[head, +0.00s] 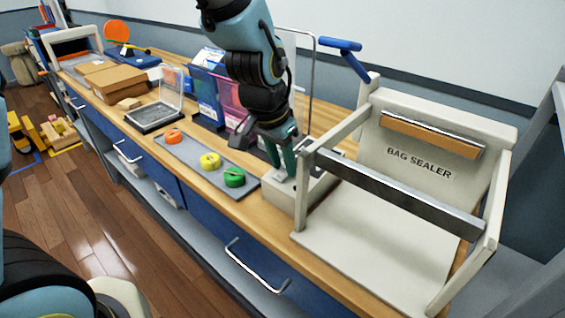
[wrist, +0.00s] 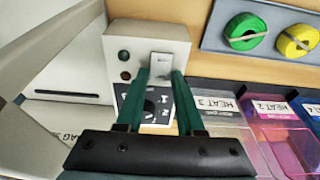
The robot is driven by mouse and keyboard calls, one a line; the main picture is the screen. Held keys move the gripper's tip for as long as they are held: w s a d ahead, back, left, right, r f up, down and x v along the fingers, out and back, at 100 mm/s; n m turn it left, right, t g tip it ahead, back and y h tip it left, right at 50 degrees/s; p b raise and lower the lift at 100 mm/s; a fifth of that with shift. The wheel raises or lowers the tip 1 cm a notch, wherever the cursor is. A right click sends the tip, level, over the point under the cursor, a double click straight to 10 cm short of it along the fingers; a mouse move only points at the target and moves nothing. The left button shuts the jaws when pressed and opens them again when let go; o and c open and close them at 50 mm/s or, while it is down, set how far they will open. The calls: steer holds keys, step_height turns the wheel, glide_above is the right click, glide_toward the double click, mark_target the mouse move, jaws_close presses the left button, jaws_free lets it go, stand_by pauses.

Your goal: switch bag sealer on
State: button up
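The bag sealer (head: 420,165) is a large cream frame with a grey bar across its front, at the right of the bench in the head view. Its cream control box (head: 318,188) stands at its left side. In the wrist view the control box (wrist: 178,38) carries two dark round lamps (wrist: 124,65), a light grey plate with a dark slot (wrist: 161,66) and a black dial face with white marks (wrist: 155,103). My gripper (head: 289,172) is over the box. In the wrist view its green fingers (wrist: 159,76) are apart, tips beside the grey plate; contact is unclear.
A grey tray (head: 190,158) with orange, yellow and green rolls lies left of the box. Coloured bins labelled HEAT (wrist: 245,105) stand close to my gripper. A blue-ended lever (head: 340,44) rises behind the sealer. Cardboard boxes (head: 125,82) are farther left.

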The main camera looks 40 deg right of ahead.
mark_target(274, 183)
steer(key=o, duration=0.4)
steer(key=shift+c, duration=0.2)
steer(key=b+v, duration=0.1)
steer(key=v, duration=0.9)
steer(key=shift+r+b, duration=0.35)
steer(key=shift+a, duration=0.15)
steer(key=w+a+f+n+y, duration=0.1)
steer(key=w+a+f+n, duration=0.15)
steer(key=w+a, duration=0.35)
steer(key=w+a+f+n+t, duration=0.1)
steer(key=w+a+f+n, duration=0.2)
steer(key=a, duration=0.6)
steer(key=w+a+f+n+y, duration=0.1)
steer(key=w+a+n, duration=0.35)
steer(key=a, duration=0.25)
steer(key=a+f+n, duration=0.2)
steer(key=a+n, duration=0.1)
steer(key=a, duration=0.7)
steer(key=shift+a+f+n+y, duration=0.3)
steer(key=shift+a+f+n, duration=0.05)
steer(key=shift+f+n, duration=0.05)
